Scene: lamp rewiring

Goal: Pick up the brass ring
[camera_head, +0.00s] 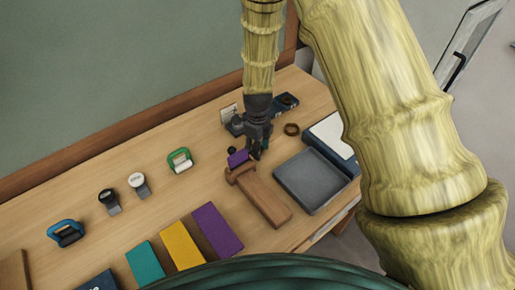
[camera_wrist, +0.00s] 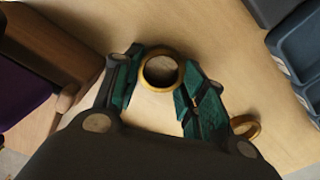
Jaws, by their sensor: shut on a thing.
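A brass ring (camera_wrist: 161,52) sits between the tips of my gripper (camera_wrist: 157,75) in the wrist view, and the green-padded fingers are shut on it. The pale table top shows through its hole. In the head view my gripper (camera_head: 257,150) points down near the wooden block's far end, and I cannot make out the held ring there. A second brass ring (camera_wrist: 246,128) shows beside the right finger in the wrist view. A ring (camera_head: 291,129) lies on the table right of my gripper in the head view.
A grey tray (camera_head: 304,181) stands to the right of the wooden stand (camera_head: 264,198), which has a purple piece (camera_head: 238,158) at its far end. Purple, yellow and teal blocks lie in front. Several small clip-like parts lie left. Free table lies between them.

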